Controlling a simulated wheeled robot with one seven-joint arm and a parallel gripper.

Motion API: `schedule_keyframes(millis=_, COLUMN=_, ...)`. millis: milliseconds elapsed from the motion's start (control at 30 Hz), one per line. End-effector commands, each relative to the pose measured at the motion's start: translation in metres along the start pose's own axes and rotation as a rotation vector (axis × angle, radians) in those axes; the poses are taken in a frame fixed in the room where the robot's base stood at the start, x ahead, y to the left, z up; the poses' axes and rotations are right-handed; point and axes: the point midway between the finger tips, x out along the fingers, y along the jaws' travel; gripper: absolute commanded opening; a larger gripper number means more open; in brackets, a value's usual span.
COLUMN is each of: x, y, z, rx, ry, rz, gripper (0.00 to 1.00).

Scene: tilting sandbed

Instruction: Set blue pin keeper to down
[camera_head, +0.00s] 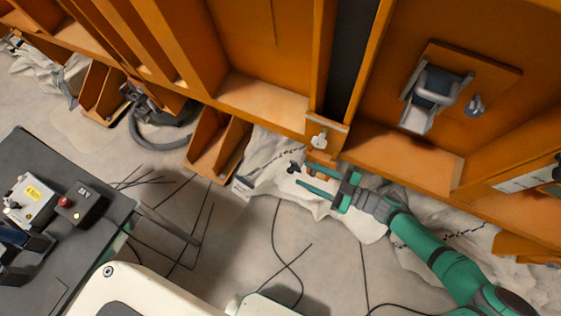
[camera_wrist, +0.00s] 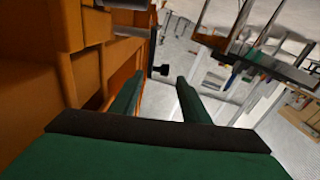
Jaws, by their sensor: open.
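A dark blue-grey cylinder with a pale metal loop, the likeliest blue pin (camera_head: 438,84), sits in a metal bracket on the orange wall at the upper right in the head view. A small grey metal piece (camera_head: 475,105) is mounted beside it; I cannot tell for certain which part is the keeper. My gripper (camera_head: 304,174) is open and empty, well left of and below the pin, pointing left along the orange frame's lower edge. In the wrist view the two green fingers (camera_wrist: 160,82) are apart. A small black knob (camera_wrist: 160,70) shows beyond the gap between their tips.
The black knob (camera_head: 293,167) lies just ahead of my fingertips. A small pale latch (camera_head: 318,140) is on the orange frame (camera_head: 265,96) above them. Pale crumpled sheeting (camera_head: 270,160) lies underneath. A dark table with control boxes (camera_head: 78,207) stands left. Cables cross the open floor.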

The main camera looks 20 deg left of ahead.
Motion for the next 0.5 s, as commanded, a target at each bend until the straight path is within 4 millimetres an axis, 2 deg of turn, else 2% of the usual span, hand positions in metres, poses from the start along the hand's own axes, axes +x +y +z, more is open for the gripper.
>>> schedule_keyframes(millis=167, x=0.018, y=0.0, z=0.0, rx=0.0, ry=0.002, rz=-0.002, gripper=0.42)
schedule_keyframes(millis=500, x=0.074, y=0.001, z=0.0, rx=0.001, ry=0.0, rz=0.005, gripper=0.42)
